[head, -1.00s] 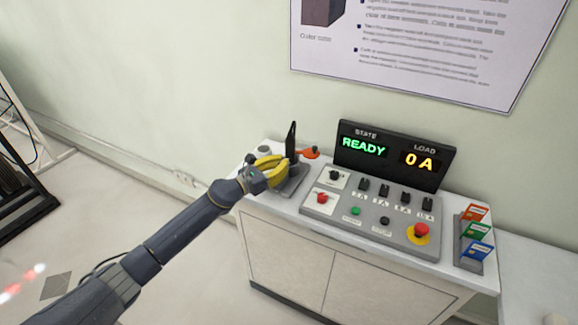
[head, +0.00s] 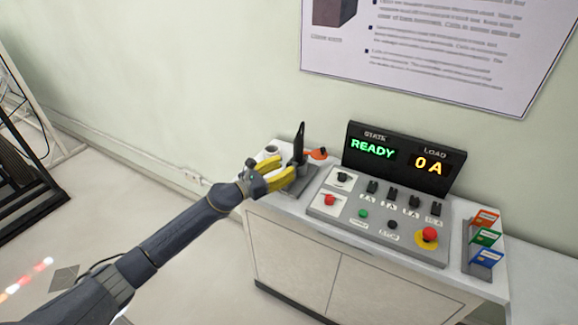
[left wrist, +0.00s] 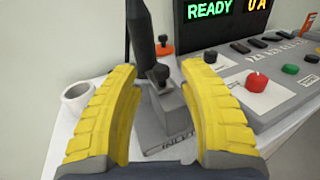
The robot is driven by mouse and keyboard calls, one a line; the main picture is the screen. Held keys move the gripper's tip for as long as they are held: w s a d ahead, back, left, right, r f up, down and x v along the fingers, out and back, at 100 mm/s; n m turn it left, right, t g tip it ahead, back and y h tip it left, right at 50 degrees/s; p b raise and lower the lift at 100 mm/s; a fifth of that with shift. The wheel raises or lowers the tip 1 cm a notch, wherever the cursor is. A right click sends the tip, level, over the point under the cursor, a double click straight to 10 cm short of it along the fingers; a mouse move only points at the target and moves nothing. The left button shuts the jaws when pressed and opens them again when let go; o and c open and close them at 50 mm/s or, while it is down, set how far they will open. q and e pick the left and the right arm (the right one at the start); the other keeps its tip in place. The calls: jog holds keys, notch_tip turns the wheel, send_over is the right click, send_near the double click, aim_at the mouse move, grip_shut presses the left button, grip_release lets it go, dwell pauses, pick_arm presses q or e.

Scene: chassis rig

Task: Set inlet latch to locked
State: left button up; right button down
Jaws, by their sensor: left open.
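The inlet latch stands at the left end of the console top. Its black lever (head: 299,143) points up from a grey block on a plate marked INLET. In the left wrist view, the lever (left wrist: 143,35) rises beyond the fingertips, and the grey block (left wrist: 170,108) shows between the fingers. My left gripper (head: 286,172) has yellow fingers spread apart, in front of the latch and pointing at it. In the left wrist view the gripper (left wrist: 158,75) is empty, with no clear contact on the lever. My right gripper is not in view.
An orange part (head: 318,153) sits just behind the latch, and a white cup (left wrist: 78,100) to its left. A button panel (head: 350,213) and a READY display (head: 401,160) stand to the right. Coloured cards (head: 486,237) stand at the right end.

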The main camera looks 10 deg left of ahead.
pick_arm(q)
jog(key=v, duration=0.9)
jog(key=shift+s, duration=0.15)
